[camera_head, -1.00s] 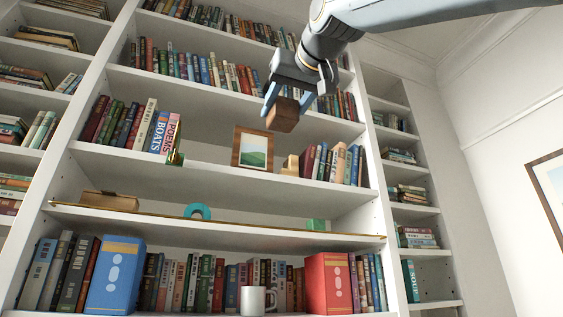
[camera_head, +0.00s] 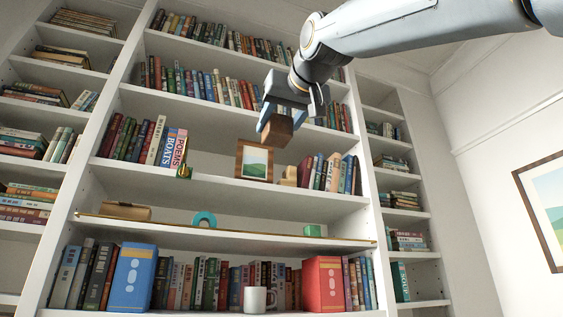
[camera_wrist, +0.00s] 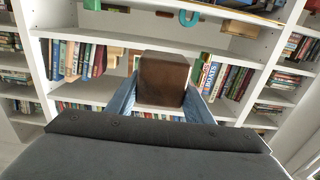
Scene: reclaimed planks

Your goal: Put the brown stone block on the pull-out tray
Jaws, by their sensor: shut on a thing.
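The brown stone block (camera_head: 278,131) is a dark brown cube held between the blue fingers of my gripper (camera_head: 275,120). In the wrist view the block (camera_wrist: 162,80) sits between the two fingers (camera_wrist: 160,95), which are shut on it. It is in the air in front of the bookcase, above and right of the framed picture in the head view. The pull-out tray (camera_head: 265,239) looks like the brass-edged shelf board lower down, well below the block. It bears a tan box (camera_head: 126,211), a teal arch (camera_head: 204,219) and a green block (camera_head: 312,230).
Above the tray, a shelf holds books, a framed picture (camera_head: 254,161) and a small brass item (camera_head: 184,171). Bare board shows between the arch and the green block.

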